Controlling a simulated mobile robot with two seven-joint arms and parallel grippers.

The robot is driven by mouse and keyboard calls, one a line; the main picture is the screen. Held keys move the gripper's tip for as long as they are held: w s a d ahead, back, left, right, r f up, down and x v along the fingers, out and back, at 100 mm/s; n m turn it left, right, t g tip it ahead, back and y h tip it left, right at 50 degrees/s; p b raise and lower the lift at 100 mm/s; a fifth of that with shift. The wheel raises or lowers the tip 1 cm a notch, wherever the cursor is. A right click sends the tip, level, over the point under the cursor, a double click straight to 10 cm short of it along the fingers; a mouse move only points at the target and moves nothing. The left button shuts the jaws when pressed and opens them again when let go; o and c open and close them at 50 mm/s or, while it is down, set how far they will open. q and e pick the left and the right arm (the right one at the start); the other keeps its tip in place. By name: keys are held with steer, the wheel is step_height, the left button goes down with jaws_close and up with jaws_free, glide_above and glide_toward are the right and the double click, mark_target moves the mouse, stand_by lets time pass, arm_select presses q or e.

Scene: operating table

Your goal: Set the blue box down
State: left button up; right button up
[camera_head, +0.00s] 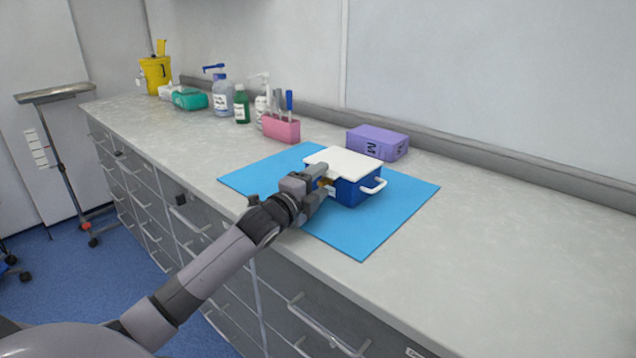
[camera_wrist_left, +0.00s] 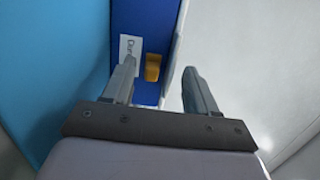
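The blue box (camera_head: 352,192) has a white lid (camera_head: 343,162) and a white side handle (camera_head: 373,187). It appears to rest upright on the light-blue mat (camera_head: 375,232). My left gripper (camera_head: 322,183) is at its near left side. In the left wrist view, the box (camera_wrist_left: 140,22) shows a white label and a yellow latch (camera_wrist_left: 153,67). My left gripper (camera_wrist_left: 160,78) is open there, its fingers apart with the latch showing between them and not touched. Contact with the box is unclear. My right gripper is not in view.
A purple box (camera_head: 377,143) stands behind the mat. A pink holder (camera_head: 281,129) with tools, several bottles (camera_head: 241,105), a teal pack (camera_head: 189,99) and a yellow bin (camera_head: 156,75) line the back left. The counter (camera_head: 520,245) to the right is clear.

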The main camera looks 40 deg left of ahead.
arm_select(q)
steer(key=shift+r, duration=0.1)
steer(key=s, duration=1.2)
steer(key=shift+d, duration=0.35)
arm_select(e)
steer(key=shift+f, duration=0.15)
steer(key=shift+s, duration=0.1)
